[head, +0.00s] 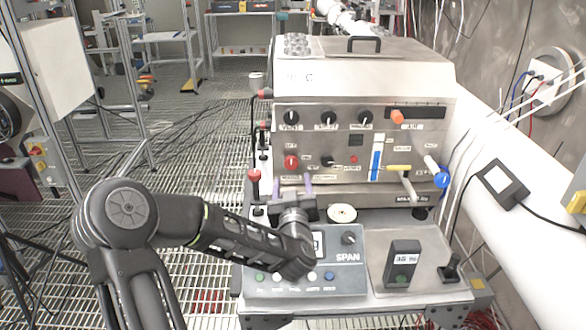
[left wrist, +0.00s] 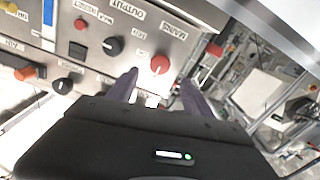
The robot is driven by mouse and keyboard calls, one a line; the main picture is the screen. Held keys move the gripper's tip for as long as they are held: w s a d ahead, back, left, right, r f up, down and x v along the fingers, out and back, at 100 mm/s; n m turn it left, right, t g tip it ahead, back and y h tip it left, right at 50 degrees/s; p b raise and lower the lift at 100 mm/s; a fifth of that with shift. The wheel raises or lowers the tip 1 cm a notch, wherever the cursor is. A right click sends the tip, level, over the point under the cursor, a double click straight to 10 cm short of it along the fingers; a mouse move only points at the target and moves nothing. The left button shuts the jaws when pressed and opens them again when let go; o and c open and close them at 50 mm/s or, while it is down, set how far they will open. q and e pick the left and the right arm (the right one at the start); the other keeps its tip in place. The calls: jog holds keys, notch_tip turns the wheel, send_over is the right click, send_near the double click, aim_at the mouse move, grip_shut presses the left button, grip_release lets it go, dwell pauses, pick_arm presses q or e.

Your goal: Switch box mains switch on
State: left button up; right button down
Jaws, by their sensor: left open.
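The switch box (head: 365,140) is a steel cabinet with a front panel of knobs, standing on the bench. Its mains switch (head: 291,162) is a red rotary knob at the panel's left side. In the left wrist view the red mains knob (left wrist: 160,64) sits between and beyond the fingertips, near the MAINS lettering. My left gripper (head: 294,181) is just below and in front of the knob in the head view. Its two purple fingers (left wrist: 158,77) are open, with nothing between them. The fingers appear apart from the knob; the exact gap is hard to tell. My right gripper does not show.
A grey SPAN unit (head: 346,275) lies under my left forearm. A dark handset (head: 401,264) stands to its right. A red-topped lever (head: 254,175) rises left of the panel. A white pipe (head: 520,220) runs along the right.

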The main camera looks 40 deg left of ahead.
aim_at(291, 164)
pick_arm(q)
jog(key=p+x, duration=0.1)
jog(key=x, duration=0.6)
jog(key=shift+w+a, duration=0.2)
jog(key=shift+w, duration=0.05)
grip_shut()
dwell(0.4)
